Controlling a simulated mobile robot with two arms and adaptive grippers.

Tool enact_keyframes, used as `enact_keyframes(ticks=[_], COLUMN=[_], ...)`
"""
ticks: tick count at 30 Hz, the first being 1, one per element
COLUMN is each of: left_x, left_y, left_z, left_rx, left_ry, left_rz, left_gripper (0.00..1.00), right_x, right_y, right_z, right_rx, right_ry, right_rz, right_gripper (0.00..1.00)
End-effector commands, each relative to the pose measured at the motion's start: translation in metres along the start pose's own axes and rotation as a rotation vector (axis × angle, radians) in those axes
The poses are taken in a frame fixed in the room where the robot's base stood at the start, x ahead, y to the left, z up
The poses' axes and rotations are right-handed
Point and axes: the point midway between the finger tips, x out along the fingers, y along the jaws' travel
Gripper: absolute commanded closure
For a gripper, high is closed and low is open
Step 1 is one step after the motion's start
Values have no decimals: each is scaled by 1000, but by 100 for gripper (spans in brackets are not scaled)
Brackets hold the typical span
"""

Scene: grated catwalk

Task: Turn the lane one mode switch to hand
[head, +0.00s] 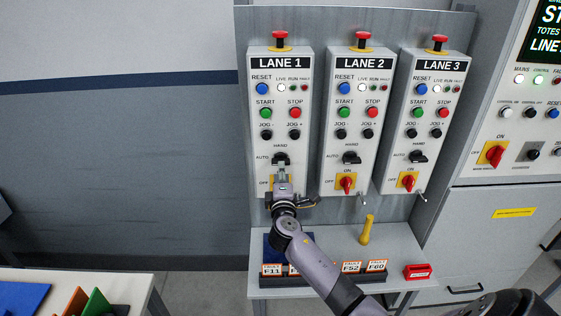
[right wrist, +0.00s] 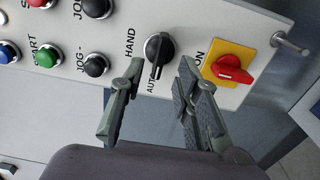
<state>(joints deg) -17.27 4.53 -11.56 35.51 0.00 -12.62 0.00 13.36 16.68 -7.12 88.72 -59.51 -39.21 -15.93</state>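The lane one panel (head: 290,100) is the leftmost of three grey control boxes. Its mode switch (head: 281,157) is a black knob with a lever, between HAND above and AUTO at left. In the right wrist view, the switch's lever (right wrist: 157,55) points toward the AUTO label, and HAND is at its left. My right gripper (right wrist: 160,68) is open, its two fingers on either side of the lever's end; I cannot tell whether they touch it. In the head view my right gripper (head: 282,178) is just below the switch, covering much of the red ON/OFF switch. My left gripper is not in view.
The red rotary switch (right wrist: 230,70) on its yellow plate is close beside the right finger. Lane 2 (head: 358,110) and lane 3 (head: 425,110) boxes stand to the right. A shelf (head: 400,245) below holds fault tags and a yellow-handled item (head: 366,230).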

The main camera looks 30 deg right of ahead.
Motion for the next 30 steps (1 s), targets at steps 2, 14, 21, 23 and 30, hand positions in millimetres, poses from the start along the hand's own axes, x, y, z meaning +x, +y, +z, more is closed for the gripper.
enact_keyframes(ticks=[2,14,21,23,30], left_x=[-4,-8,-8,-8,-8], left_y=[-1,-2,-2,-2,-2], left_z=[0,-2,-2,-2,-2], left_rx=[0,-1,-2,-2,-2], left_ry=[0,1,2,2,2], left_rz=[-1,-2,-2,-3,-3], left_gripper=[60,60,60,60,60], right_x=[15,49,50,50,50], right_y=[2,0,-1,-1,-1], right_z=[0,0,0,0,0], right_rx=[-1,-1,0,0,1], right_ry=[-1,1,1,1,1], right_rz=[0,-1,-1,-1,-1], right_gripper=[70,70,70,72,88])
